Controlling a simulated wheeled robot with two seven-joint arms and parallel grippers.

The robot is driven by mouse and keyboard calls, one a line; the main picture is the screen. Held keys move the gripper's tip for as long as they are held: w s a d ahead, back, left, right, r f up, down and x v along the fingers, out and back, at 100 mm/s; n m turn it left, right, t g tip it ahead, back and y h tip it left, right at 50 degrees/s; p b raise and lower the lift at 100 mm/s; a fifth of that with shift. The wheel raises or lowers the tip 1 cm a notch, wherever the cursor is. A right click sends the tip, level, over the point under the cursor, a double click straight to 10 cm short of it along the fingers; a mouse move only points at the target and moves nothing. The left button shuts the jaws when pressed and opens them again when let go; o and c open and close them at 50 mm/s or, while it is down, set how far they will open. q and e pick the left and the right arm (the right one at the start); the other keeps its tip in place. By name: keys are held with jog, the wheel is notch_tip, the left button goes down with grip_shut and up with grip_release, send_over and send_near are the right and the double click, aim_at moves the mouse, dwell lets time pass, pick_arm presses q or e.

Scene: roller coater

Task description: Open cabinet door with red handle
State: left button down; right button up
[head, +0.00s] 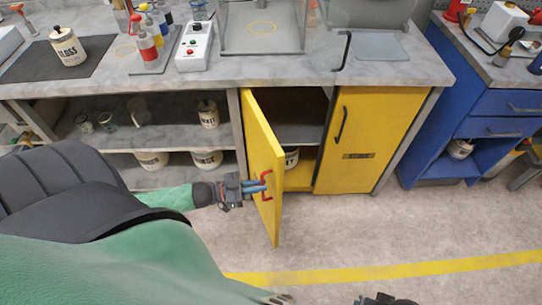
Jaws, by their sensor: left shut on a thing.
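The yellow cabinet door (262,150) with the red handle (266,184) stands swung well open, its edge toward me. My left gripper (262,186) is shut on the red handle, with its blue-tipped fingers at the handle. Behind the door the cabinet interior (290,134) shows a shelf and part of a white bucket (291,158); the door hides the rest. The second yellow door (370,140), with a black handle (340,125), is closed. A dark part at the bottom edge may belong to my right arm; its fingers cannot be made out.
A grey workbench top (130,78) runs above the cabinet. Open shelves (175,120) with cans and buckets lie left of the door. A blue cabinet (478,95) stands at right. The floor (400,225) in front is clear, with a yellow line.

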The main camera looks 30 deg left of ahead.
pick_arm(q)
jog(key=s+a+m+g+h+p, duration=0.1)
jog(key=s+a+m+g+h, duration=0.1)
jog(key=s+a, duration=0.4)
jog(key=shift+s+a+m+g+h+p, duration=0.15)
jog(key=shift+a+m+g+h+p, duration=0.45)
jog(key=shift+a, duration=1.9)
pick_arm(e)
jog(key=shift+s+d+r+g+h+b, duration=0.15)
jog(key=shift+s+d+r, duration=0.15)
jog(key=shift+d+r, duration=0.35)
jog(key=shift+s+d+r+g+h+b, duration=0.2)
jog(key=shift+d+r, duration=0.25)
jog(key=shift+r, duration=0.4)
pick_arm(q)
jog(key=shift+r+g, duration=0.1)
jog(key=shift+g, duration=0.3)
jog(key=c, duration=1.5)
grip_release()
jog(key=shift+c, duration=0.2)
jog(key=shift+o, duration=0.3)
